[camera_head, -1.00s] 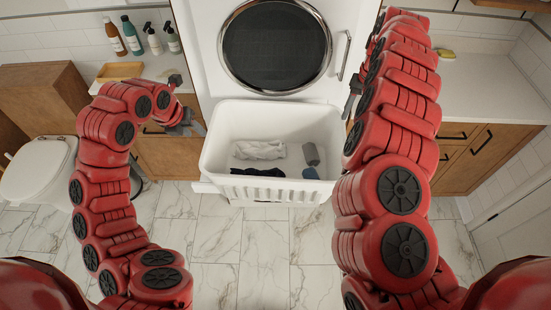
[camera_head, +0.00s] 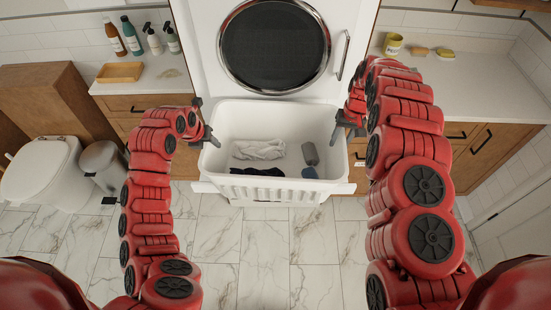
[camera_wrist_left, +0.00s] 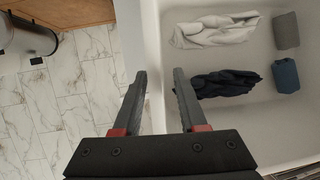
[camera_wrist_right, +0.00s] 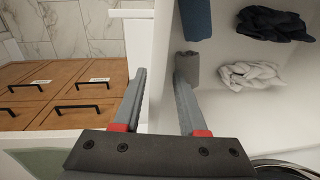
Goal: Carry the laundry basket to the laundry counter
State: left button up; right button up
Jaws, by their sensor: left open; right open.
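The white laundry basket (camera_head: 226,120) stands upright in front of the white machine, with a pale cloth (camera_head: 259,149), a dark cloth, a grey roll (camera_head: 310,153) and a blue roll inside. My left gripper (camera_head: 205,133) is open at the basket's left rim. In the left wrist view its fingers (camera_wrist_left: 160,76) sit on either side of the basket's wall (camera_wrist_left: 153,40). My right gripper (camera_head: 345,128) is open at the right rim. In the right wrist view its fingers (camera_wrist_right: 161,72) also straddle the wall (camera_wrist_right: 163,35). Contact with the rim cannot be told.
A counter (camera_head: 470,85) on the right holds a yellow cup (camera_head: 392,44) and small items. A left counter (camera_head: 150,84) holds bottles and a wooden tray (camera_head: 120,72). Which is the laundry counter is unclear. A bin (camera_head: 104,166) and toilet (camera_head: 40,170) stand left. Marble floor in front is clear.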

aim_at(214, 149)
pick_arm(q)
jog(key=shift+x, duration=1.2)
pick_arm(e)
notch_tip(214, 149, down, 2)
jog(key=shift+w+a+f, duration=0.15)
jog(key=shift+f, duration=0.05)
pick_arm(q)
jog(key=shift+w+d+f, duration=0.1)
jog(key=shift+w+f, duration=0.05)
jog(key=shift+f, duration=0.25)
pick_arm(e)
jog(key=shift+f, duration=0.45)
pick_arm(q)
grip_shut()
pick_arm(e)
grip_shut()
